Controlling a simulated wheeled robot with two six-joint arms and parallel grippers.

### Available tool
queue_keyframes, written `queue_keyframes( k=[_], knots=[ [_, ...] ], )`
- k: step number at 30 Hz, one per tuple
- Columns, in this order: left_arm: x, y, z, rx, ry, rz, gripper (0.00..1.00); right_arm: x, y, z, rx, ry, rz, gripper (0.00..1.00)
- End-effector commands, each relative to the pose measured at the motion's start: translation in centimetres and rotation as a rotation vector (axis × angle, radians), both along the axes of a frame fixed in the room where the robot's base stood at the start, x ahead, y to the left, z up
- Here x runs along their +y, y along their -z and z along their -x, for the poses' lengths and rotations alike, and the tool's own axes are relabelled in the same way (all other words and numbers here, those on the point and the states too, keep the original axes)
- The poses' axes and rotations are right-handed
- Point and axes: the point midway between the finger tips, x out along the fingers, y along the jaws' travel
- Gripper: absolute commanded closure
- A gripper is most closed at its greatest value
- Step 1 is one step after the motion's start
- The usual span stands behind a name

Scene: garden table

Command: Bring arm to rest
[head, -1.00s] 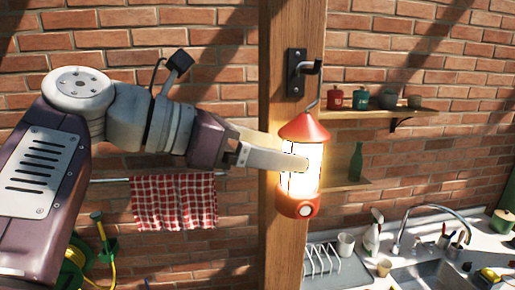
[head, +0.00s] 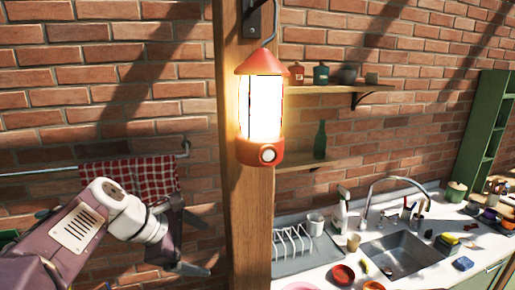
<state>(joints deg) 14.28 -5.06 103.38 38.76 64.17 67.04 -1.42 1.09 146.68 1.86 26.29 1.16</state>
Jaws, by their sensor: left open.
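My left gripper (head: 196,243) is low at the left in the head view, its two fingers spread apart with nothing between them. It is below and to the left of the lantern, clear of it. The red lantern (head: 262,150) glows brightly and hangs upright by its wire from the dark hook (head: 257,5) on the wooden post (head: 228,110). The top of the hook is cut off by the frame edge. My right gripper is not in view.
A red checked towel (head: 150,178) hangs on a rail behind my left arm. Right of the post are wall shelves (head: 330,88) with jars and a green bottle (head: 320,140). Below is a counter with a dish rack (head: 292,245), a sink (head: 400,255) and bowls.

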Motion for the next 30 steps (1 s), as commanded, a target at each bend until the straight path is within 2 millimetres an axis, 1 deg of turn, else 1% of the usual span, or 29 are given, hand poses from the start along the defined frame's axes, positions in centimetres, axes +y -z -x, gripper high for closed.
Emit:
queue_keyframes(
  k=[1, 2, 3, 4, 5, 6, 8, 9, 12, 15, 18, 30],
  knots=[
    [0.2, 6.1, 0.8, 0.010, 0.092, -0.103, 0.12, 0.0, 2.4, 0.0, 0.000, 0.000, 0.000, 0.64],
    [0.5, 8.8, 1.3, 0.009, 0.158, -0.174, 0.12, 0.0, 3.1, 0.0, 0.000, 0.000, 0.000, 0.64],
    [1.0, 12.5, 2.2, 0.009, 0.256, -0.268, 0.12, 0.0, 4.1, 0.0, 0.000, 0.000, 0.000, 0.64],
    [1.2, 15.3, 3.0, 0.008, 0.340, -0.337, 0.12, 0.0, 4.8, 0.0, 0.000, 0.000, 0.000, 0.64],
    [1.5, 18.0, 4.0, 0.006, 0.431, -0.404, 0.12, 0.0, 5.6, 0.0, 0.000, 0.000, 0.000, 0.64],
    [1.9, 21.3, 5.3, 0.001, 0.561, -0.490, 0.12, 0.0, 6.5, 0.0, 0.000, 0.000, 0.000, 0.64],
    [2.5, 25.8, 7.3, -0.010, 0.769, -0.605, 0.12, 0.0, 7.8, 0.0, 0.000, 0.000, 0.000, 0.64],
    [2.9, 28.4, 8.7, -0.021, 0.907, -0.670, 0.12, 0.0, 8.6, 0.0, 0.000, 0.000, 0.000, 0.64],
    [3.5, 33.0, 11.6, -0.058, 1.215, -0.781, 0.12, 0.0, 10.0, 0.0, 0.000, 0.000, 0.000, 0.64],
    [3.8, 35.3, 13.4, -0.092, 1.413, -0.835, 0.12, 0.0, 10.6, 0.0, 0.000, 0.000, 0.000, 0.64],
    [3.9, 35.8, 14.0, -0.110, 1.490, -0.854, 0.12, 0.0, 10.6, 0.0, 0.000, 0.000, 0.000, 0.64],
    [3.9, 35.6, 14.0, -0.109, 1.490, -0.853, 0.12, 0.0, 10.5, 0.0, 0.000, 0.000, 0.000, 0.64]
  ],
)
